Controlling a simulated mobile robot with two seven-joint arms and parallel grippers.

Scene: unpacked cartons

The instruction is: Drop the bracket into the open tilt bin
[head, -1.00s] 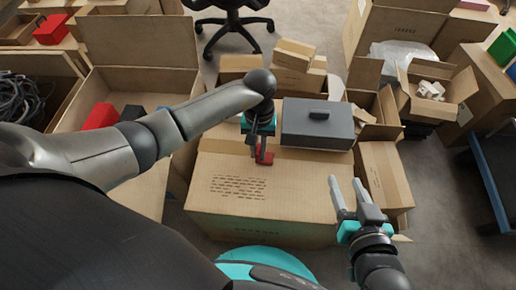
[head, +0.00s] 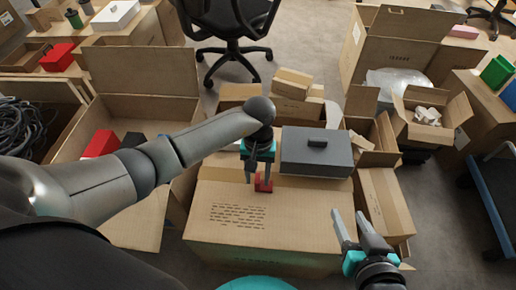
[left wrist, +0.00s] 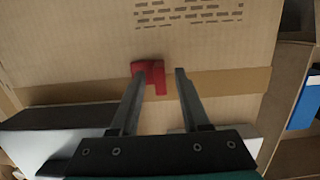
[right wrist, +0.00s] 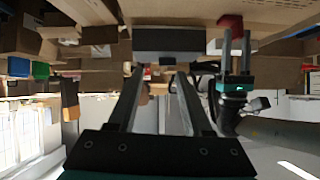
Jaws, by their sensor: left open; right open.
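The red bracket (head: 264,186) lies on the large carton's top. In the left wrist view the bracket (left wrist: 152,70) is at the left finger's tip, partly between the fingers. My left gripper (head: 257,182) is open, pointing down at it; I cannot tell whether they touch. A grey box with a dark handle (head: 317,153) stands just right of my left gripper at the carton's back. It looks like the tilt bin; no opening shows from here. It also appears in the right wrist view (right wrist: 167,41). My right gripper (head: 348,213) is open and empty, right of the carton.
The large carton (head: 215,241) has bare room left and in front of the bracket. An open carton (head: 142,85) stands at the left with a red and a dark item inside. Smaller cartons (head: 386,200) crowd the right side, and an office chair (head: 235,45) is behind.

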